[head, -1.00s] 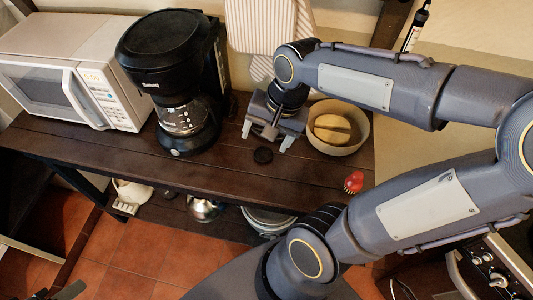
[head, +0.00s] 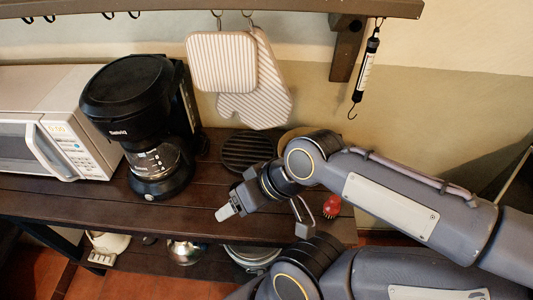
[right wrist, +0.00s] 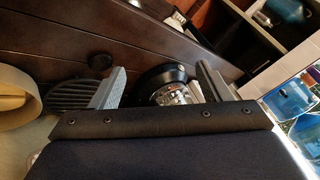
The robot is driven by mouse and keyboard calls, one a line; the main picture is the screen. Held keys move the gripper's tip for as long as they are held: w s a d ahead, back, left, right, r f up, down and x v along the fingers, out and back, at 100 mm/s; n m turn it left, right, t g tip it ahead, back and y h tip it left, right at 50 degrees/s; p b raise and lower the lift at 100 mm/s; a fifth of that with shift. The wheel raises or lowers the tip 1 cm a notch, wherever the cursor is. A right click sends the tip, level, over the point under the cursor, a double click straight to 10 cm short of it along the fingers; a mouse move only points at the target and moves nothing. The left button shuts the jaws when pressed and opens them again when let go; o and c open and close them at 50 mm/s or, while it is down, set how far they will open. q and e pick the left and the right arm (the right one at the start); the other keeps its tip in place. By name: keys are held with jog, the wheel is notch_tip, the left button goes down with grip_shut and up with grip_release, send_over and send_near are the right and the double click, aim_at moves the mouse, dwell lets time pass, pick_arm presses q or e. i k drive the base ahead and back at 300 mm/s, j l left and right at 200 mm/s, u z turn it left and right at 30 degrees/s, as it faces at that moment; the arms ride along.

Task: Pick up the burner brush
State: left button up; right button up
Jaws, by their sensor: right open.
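The burner brush (head: 331,207) shows in the head view as a small round red piece near the right front edge of the wooden counter. Its lower part is partly hidden by my right gripper and arm. My right gripper (head: 265,213) is open and empty, above the counter's front edge, left of the brush and apart from it. In the right wrist view the open fingers (right wrist: 160,76) have nothing between them that they touch. The brush does not show there. My left gripper is not in view.
A black coffee maker (head: 137,110) and a white microwave (head: 75,145) stand left on the counter (head: 190,212). A round black trivet (head: 247,150) lies behind my gripper. A bowl (right wrist: 14,98) is mostly hidden by my arm. Striped oven mitts (head: 222,62) hang above.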

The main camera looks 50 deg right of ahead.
aim_at(332, 207)
jog(key=z, duration=0.5)
jog(key=l+z, duration=0.1)
jog(key=z, duration=0.85)
jog(key=l+z, duration=0.1)
jog(key=z, duration=1.35)
jog(key=l+z, duration=0.1)
jog(key=z, duration=0.35)
jog(key=i+j, duration=0.05)
